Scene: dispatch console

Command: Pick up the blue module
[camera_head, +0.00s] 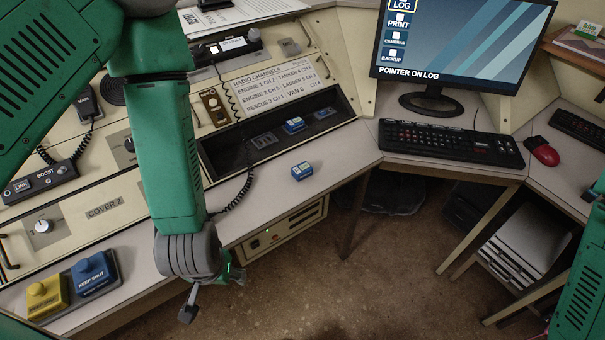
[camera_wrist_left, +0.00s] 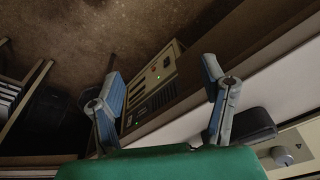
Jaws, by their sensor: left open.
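A small blue module with a white label (camera_head: 301,169) lies on the grey desk top, in front of the dark recessed tray (camera_head: 225,158). A similar blue module (camera_head: 293,126) sits inside that tray. My left gripper (camera_head: 214,291) is open and empty, low beyond the desk's front edge, to the left of and nearer than the loose blue module. In the left wrist view the open left gripper (camera_wrist_left: 165,82) has its fingers wide apart, facing the floor and a cabinet. No blue module shows there. My right gripper is out of view; only part of its arm shows at the right edge.
Yellow (camera_head: 46,297) and blue (camera_head: 94,273) covered blocks sit at the lower left. A monitor (camera_head: 458,42), keyboard (camera_head: 450,141) and red mouse (camera_head: 541,151) are at the right. A coiled cord (camera_head: 238,192) hangs by my left arm. Desk around the loose module is clear.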

